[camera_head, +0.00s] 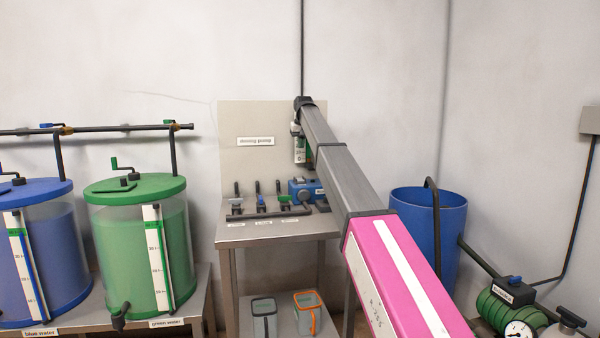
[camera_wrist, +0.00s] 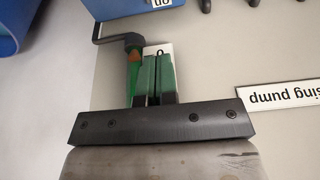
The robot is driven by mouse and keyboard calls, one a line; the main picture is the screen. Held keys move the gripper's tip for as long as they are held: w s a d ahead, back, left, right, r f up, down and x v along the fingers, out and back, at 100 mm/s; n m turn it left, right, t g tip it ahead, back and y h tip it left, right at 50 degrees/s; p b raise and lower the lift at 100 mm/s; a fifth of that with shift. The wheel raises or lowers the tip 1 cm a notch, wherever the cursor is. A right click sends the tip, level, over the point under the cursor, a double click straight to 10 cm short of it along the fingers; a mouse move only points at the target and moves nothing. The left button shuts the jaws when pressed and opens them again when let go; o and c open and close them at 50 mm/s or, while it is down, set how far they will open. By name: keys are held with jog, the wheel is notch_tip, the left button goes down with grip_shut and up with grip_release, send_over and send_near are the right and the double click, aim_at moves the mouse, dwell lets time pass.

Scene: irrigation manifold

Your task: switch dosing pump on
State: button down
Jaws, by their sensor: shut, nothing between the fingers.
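The dosing pump is probably the blue box (camera_head: 305,188) at the back right of the steel bench. A blue box with a white label ending in "on" (camera_wrist: 125,6) shows at the top edge of the wrist view. The pump's switch cannot be made out.
A black bent rod with a green and orange part (camera_wrist: 133,62) lies just left of the fingers in the wrist view. Several small valves (camera_head: 260,202) line the bench left of the blue box. A blue barrel (camera_head: 450,225) stands right; a green tank (camera_head: 140,245) stands left.

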aim_at(300, 179)
jog(key=shift+f, duration=0.1)
jog(key=x, duration=0.9)
jog(key=s+x, duration=0.1)
jog(key=x, duration=0.3)
jog(key=shift+w+f, duration=0.15)
jog(key=shift+f, duration=0.35)
jog(key=shift+w+f, duration=0.1)
jog(key=shift+f, duration=0.2)
jog(key=shift+s+d+r, duration=0.25)
jog(key=shift+s+r, duration=0.1)
jog(key=shift+s, duration=0.4)
jog(key=shift+r, duration=0.1)
